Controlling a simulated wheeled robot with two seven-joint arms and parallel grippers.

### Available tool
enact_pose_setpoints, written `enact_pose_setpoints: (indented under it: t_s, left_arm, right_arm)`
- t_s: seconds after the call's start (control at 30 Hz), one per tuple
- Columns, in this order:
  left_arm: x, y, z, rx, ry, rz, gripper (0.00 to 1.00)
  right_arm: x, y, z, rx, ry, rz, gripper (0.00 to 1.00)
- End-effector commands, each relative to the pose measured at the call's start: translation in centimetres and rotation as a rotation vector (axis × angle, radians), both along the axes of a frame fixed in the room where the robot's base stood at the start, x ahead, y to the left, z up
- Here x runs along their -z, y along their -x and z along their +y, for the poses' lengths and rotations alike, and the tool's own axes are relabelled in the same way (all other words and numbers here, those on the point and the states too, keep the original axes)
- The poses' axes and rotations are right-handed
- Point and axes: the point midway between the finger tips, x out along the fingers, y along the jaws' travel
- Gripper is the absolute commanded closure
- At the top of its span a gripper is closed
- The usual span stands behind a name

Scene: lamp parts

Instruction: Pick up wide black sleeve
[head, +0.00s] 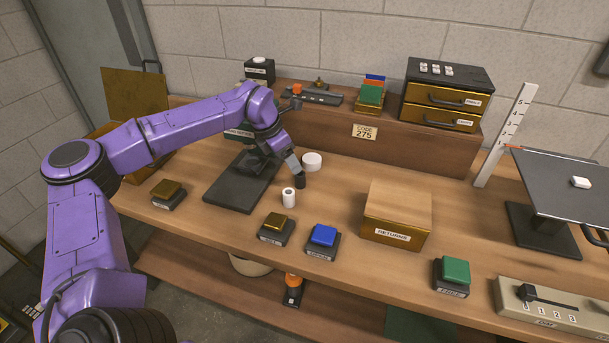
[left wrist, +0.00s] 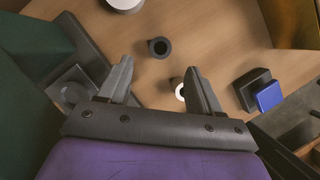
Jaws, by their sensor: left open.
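The black sleeve (head: 300,182) is a short hollow cylinder upright on the table, partly covered by my gripper in the head view. In the left wrist view the black sleeve (left wrist: 159,47) lies beyond the fingertips, with its round opening facing up. No other black sleeve shows to compare its width. My left gripper (head: 294,165) is open and empty above and close to the black sleeve. Its spread fingers (left wrist: 161,75) also show in the left wrist view. My right gripper is not in view.
A white sleeve (head: 289,198) stands close beside the black sleeve. A wider white ring (head: 312,161) stands behind it. A dark base plate (head: 232,193) lies to the left. Gold (head: 276,224) and blue (head: 323,236) button boxes stand in front, and the RETURNS box (head: 397,210) to the right.

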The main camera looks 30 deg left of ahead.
Motion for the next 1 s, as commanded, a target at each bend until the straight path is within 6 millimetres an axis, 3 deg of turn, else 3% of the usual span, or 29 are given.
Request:
enact_pose_setpoints:
  t_s: [0.1, 0.27, 0.5, 0.77, 0.8, 0.97, 1.0]
  left_arm:
    - [2.2, -0.7, -0.5, 0.003, -0.001, 0.005, 0.36]
    - [3.8, -1.4, -0.9, 0.002, -0.001, 0.003, 0.36]
    - [7.6, -2.8, -1.7, 0.003, -0.001, 0.004, 0.36]
    - [8.3, -3.1, -1.7, 0.000, 0.000, 0.001, 0.36]
    - [8.3, -3.1, -1.7, 0.000, 0.000, 0.001, 0.42]
    - [8.3, -3.1, -1.7, 0.001, -0.001, 0.001, 0.94]
    - [8.3, -3.1, -1.7, 0.001, -0.001, 0.001, 0.94]
  right_arm:
    - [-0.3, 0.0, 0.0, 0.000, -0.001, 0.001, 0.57]
    - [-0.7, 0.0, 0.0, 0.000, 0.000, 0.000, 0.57]
    - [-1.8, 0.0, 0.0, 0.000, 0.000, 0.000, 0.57]
    - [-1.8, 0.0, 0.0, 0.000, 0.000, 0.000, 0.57]
    - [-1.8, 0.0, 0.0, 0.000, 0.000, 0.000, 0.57]
    - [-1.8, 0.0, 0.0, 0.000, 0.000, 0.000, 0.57]
    - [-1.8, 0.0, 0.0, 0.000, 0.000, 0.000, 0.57]
